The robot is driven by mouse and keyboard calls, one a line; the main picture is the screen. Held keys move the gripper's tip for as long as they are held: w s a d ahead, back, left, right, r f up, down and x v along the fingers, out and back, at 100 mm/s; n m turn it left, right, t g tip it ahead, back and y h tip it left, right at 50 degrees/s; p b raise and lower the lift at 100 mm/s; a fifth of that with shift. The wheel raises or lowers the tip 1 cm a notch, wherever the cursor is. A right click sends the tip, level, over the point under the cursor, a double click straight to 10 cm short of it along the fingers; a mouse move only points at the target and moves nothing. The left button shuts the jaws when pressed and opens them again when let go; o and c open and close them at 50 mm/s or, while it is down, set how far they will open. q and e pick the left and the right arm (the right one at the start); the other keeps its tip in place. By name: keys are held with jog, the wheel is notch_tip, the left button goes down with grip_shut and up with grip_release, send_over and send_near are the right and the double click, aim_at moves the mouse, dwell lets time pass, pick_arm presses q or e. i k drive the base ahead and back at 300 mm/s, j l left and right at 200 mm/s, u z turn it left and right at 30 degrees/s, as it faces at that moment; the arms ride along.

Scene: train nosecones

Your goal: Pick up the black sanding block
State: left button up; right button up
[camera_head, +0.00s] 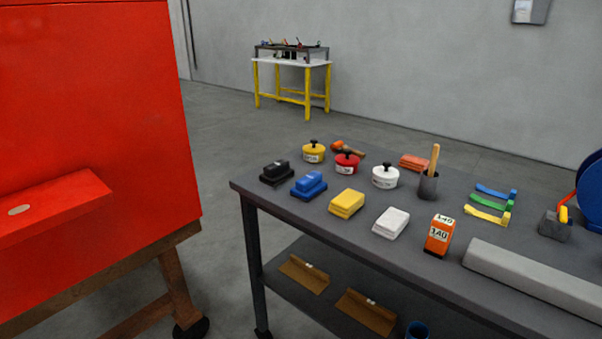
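The black sanding block (276,172) lies on the dark grey table (320,218), near its left corner. It has a flat base and a raised grip on top. A similar blue block (309,185) lies just to its right, apart from it. Neither of my grippers shows in the head view, so where they are relative to the black block cannot be seen.
Yellow (347,203) and white (391,222) blocks and an orange box (439,235) stand further right. Yellow (313,152), red (347,163) and white (385,176) lidded pots stand behind. A large red body (90,120) on a wooden stand fills the left; floor lies between it and the table.

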aim_at(276, 173)
jog(key=u, duration=2.35)
jog(key=z, duration=2.05)
jog(key=i+j+u, duration=0.3)
jog(key=i+u, duration=0.35)
